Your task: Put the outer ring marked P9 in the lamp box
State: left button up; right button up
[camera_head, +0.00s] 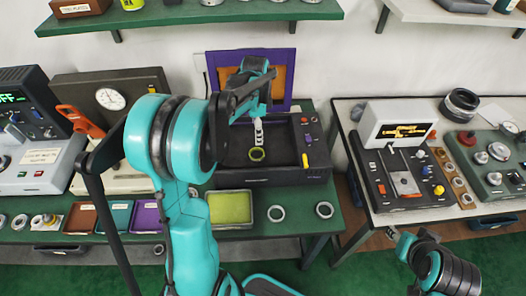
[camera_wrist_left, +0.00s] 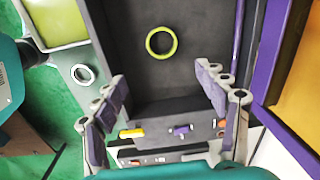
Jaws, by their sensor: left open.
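A yellow-green ring (camera_head: 257,154) lies flat on the floor of an open dark grey box (camera_head: 285,177) at the middle of the bench. It also shows in the left wrist view (camera_wrist_left: 161,42); no marking on it can be read. Which container is the lamp box cannot be told from any lettering. My left gripper (camera_head: 258,130) is above the dark box, pointing down. In the left wrist view its fingers (camera_wrist_left: 162,82) are spread apart with nothing between them, and the ring is beyond the fingertips. Part of my right arm shows at the lower right, without a clear gripper.
Small brown, teal and purple trays (camera_head: 148,217) stand at the left. A purple-framed panel (camera_head: 222,62) stands behind the box. A second bench (camera_head: 345,120) holds devices.

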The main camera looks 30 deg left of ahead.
pick_arm(q)
jog(key=s+d+r+n+t, duration=0.2)
jog(key=s+d+n+t, duration=0.1)
jog(key=s+d+n, duration=0.2)
jog(key=s+d+r+n+t, duration=0.3)
jog(key=s+d+n, duration=0.3)
jog(key=s+d, duration=0.3)
jog(key=s, duration=0.4)
jog(key=shift+s+d+r+t, duration=0.2)
jog(key=shift+d+r+t, duration=0.05)
jog(key=shift+r+t, duration=0.15)
notch_tip(320, 180, down, 4)
jog(key=b, duration=0.3)
jog(key=shift+b, duration=0.4)
